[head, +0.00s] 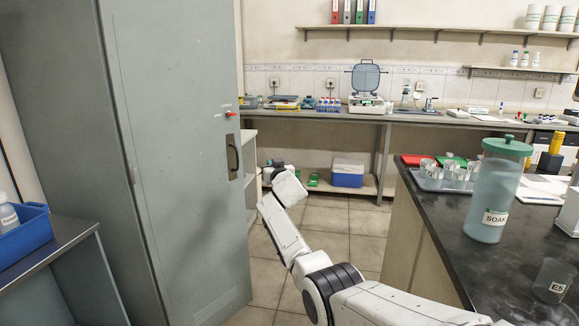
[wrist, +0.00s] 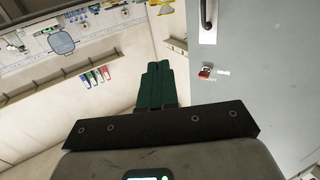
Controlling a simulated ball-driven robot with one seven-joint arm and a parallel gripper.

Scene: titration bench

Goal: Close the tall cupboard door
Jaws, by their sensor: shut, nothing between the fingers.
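The tall cupboard (head: 60,120) is grey and stands at the left of the head view. Its tall grey door (head: 180,120) has hinges on its left edge and a dark handle (head: 233,157) near its right edge. I cannot tell exactly how far the door stands open. The door also fills the right of the wrist view (wrist: 265,80), with the handle (wrist: 208,18) at the top. My gripper (wrist: 157,68) has dark green fingers, shut and empty. In the head view it is just right of the door's free edge, and its fingertips are hard to make out. No contact with the door shows.
A blue and white cooler (head: 348,173) sits under the back counter. Tiled floor (head: 345,222) is open between.

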